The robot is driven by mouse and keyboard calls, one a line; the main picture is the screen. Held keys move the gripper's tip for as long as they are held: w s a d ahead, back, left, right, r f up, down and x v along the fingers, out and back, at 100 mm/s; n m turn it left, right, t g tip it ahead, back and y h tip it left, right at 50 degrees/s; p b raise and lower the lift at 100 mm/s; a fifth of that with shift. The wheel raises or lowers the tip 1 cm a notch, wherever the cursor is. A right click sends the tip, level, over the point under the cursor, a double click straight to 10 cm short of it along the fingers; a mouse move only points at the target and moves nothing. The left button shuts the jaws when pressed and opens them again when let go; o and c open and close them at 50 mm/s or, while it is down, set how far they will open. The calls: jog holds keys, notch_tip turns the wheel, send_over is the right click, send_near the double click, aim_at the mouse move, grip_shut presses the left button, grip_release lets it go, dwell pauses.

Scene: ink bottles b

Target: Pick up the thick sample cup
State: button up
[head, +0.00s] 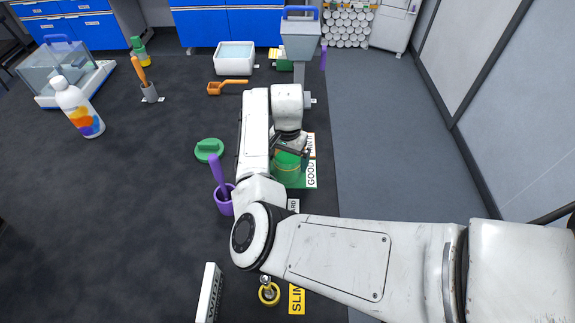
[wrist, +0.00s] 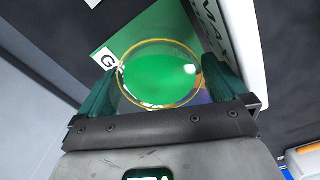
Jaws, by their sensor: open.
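A round cup (wrist: 158,78) with a yellow-orange rim and green inside, which looks like the sample cup, sits on a green mat (wrist: 115,38) in the wrist view. In the head view the green cup (head: 287,165) is partly hidden under my gripper (head: 290,147). In the wrist view my gripper (wrist: 160,82) is open, with one green finger at the left of the cup and one at the right. Whether the fingers touch the cup is unclear. Its thickness is hard to judge.
An orange scoop (head: 215,89), a white tub (head: 235,58) and a grey hopper (head: 300,42) are farther back. A white bottle (head: 78,107) stands far left.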

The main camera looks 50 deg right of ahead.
jog(key=shift+c, duration=0.3)
jog(key=c, duration=1)
jog(key=shift+c, duration=0.2)
jog(key=shift+r, duration=0.2)
